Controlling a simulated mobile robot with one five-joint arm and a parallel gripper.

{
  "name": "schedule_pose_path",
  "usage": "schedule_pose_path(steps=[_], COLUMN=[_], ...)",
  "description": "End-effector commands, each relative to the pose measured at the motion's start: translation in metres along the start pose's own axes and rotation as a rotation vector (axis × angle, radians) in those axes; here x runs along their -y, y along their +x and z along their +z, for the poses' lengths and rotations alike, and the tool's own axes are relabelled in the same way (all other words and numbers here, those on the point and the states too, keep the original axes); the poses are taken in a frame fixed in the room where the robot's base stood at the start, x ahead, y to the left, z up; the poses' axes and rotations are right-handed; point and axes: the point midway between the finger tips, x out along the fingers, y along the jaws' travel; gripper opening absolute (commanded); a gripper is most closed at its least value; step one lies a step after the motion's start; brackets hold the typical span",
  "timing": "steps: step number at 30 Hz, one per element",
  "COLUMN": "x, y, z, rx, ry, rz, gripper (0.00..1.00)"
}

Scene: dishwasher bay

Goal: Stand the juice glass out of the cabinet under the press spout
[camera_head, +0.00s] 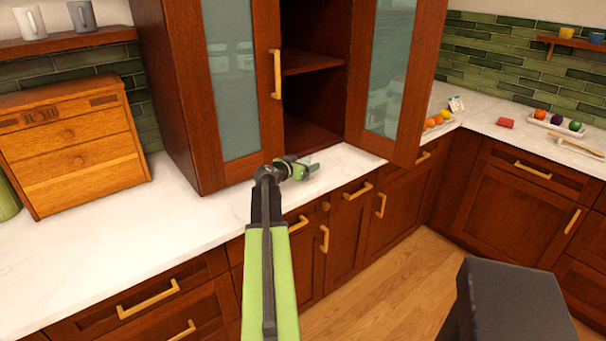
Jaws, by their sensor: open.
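The wooden cabinet (170,100) stands on the white counter. Its right glass door (390,70) is swung open, and its left glass door (229,90) looks closed. The part of the inside that shows, with one shelf (312,61), looks empty. Faint pale shapes show through the left pane; I cannot tell whether one is the juice glass. A blurred shape shows through the right pane and cannot be identified. No press spout can be made out. My gripper (310,170) is open and empty, low over the counter in front of the cabinet opening.
A wooden drawer box (72,140) stands left on the counter, below a shelf with two mugs (81,15). Fruit (438,119), a red item (505,123) and a fruit tray (556,125) lie on the right counter. The open door juts over the counter's front edge.

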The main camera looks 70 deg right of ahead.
Motion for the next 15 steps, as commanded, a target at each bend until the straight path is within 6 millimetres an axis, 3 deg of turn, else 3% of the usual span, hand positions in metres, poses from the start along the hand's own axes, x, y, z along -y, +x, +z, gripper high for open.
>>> schedule_pose_path(steps=[5,15], x=[-0.0001,0.0001], y=[-0.0008,-0.0011], z=[-0.0004,-0.0004], rx=[0.0,0.0], ry=[0.0,0.0], rz=[-0.001,-0.001], gripper=[0.82,0.37])
